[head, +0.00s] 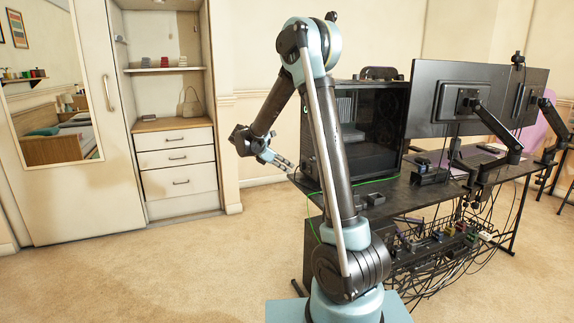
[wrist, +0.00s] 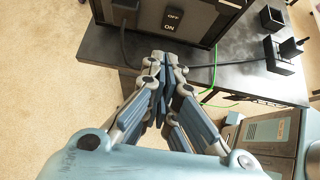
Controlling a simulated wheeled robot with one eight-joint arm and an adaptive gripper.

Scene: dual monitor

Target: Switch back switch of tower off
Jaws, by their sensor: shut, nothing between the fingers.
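The black computer tower (head: 378,125) stands on the left end of the dark desk, with its glass side panel facing the head camera. In the wrist view, the tower's back panel (wrist: 202,20) is at the top of the picture. The black rocker switch (wrist: 171,19) on it is marked OFF above and ON below; I cannot tell which side is pressed in. My gripper (head: 279,161) is shut and empty, just left of the tower. In the wrist view, my gripper (wrist: 169,58) points at the panel just below the switch, apparently not touching it.
A black power plug (wrist: 124,8) with a cable sits left of the switch. A green cable (head: 372,182) runs over the desk (head: 400,196). Monitors (head: 455,95) stand on arms to the right, with tangled cables underneath. The carpet (head: 160,275) left of the desk is free.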

